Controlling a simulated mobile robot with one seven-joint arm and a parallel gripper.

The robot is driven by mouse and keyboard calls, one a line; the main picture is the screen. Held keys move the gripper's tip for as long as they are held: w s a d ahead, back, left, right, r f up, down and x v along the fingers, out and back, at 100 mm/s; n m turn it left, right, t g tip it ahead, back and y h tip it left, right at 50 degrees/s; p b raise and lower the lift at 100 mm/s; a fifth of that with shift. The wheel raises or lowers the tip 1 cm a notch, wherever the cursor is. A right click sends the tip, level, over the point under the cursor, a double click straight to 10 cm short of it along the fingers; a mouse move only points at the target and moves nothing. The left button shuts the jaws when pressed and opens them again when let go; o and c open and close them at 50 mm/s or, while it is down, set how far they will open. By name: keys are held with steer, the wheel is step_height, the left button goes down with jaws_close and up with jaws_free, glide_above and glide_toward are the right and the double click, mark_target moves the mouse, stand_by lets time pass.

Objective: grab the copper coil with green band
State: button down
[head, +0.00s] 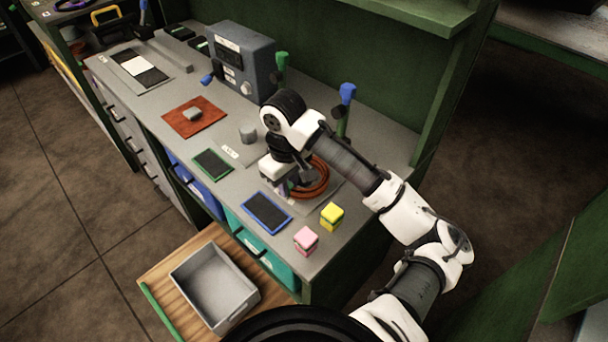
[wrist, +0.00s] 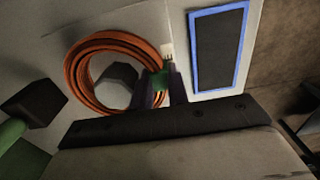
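The copper coil (head: 318,186) with a green band lies on the workbench near its right end, partly hidden by my arm. In the wrist view the coil (wrist: 84,60) is an orange ring of several turns, with the green band (wrist: 159,82) on its side nearest the blue-framed pad. My gripper (wrist: 160,90) is over that side, with one dark finger on each side of the band. The fingers are close together and appear shut on the band. Their tips are partly hidden. My gripper also shows in the head view (head: 287,188).
A grey cylinder (wrist: 117,85) stands inside the ring. A blue-framed pad (head: 267,212), a pink cube (head: 306,240) and a yellow cube (head: 332,216) are nearby. A drawer below is open, holding a grey bin (head: 178,272).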

steer(key=shift+r, duration=0.15)
stand_by(0.3)
step_height(320, 180, up, 20)
stand_by(0.6)
